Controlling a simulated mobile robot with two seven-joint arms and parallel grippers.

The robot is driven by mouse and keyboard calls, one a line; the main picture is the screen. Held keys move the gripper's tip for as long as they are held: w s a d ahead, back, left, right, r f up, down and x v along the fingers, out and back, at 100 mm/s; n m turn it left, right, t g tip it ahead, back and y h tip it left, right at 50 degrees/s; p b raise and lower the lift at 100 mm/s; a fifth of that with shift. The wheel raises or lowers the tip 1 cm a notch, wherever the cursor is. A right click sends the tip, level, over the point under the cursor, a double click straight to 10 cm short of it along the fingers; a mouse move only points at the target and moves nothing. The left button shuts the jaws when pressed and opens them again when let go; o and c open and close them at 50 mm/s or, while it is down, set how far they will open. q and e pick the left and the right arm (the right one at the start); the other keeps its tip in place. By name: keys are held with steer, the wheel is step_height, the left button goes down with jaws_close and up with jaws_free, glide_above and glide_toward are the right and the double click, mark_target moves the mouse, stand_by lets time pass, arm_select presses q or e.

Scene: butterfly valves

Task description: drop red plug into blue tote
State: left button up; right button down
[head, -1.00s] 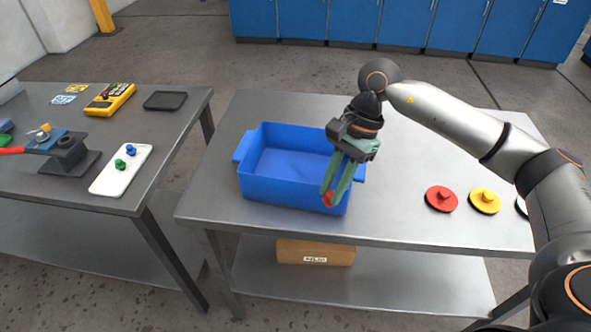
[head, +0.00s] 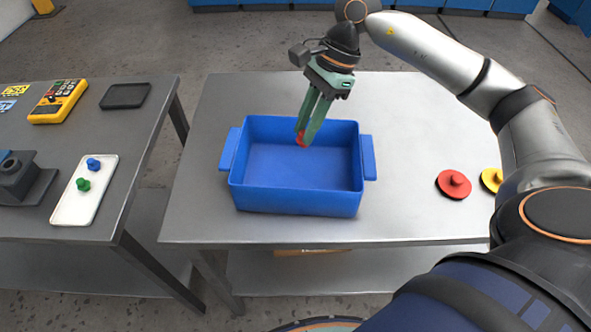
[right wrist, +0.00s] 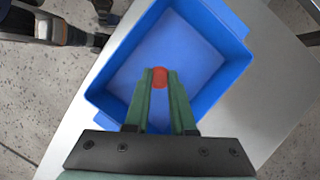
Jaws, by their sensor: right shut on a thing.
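The red plug (head: 301,139) is small and sits between the green fingertips of my right gripper (head: 305,131). In the right wrist view the red plug (right wrist: 159,77) shows at the tips of the fingers (right wrist: 160,88), with the tote floor behind it. The right gripper is shut on it and points down over the blue tote. The blue tote (head: 297,200) stands on the middle steel table, open at the top and empty inside; it also fills much of the right wrist view (right wrist: 108,101). My left gripper is not in view.
A red disc with a knob (head: 453,184) and a yellow one (head: 492,179) lie right of the tote. The left table holds a white tray (head: 80,205) with blue and green plugs, a yellow meter (head: 58,100) and a black tray (head: 125,95). A gap separates the tables.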

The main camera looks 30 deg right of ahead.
step_height(320, 180, down, 4)
steer(key=shift+f+b, duration=0.1)
steer(key=shift+b, duration=1.05)
steer(key=c, duration=0.7)
jaws_free()
steer(key=v, duration=1.2)
steer(key=shift+d+r, duration=0.15)
steer(key=shift+r, duration=0.15)
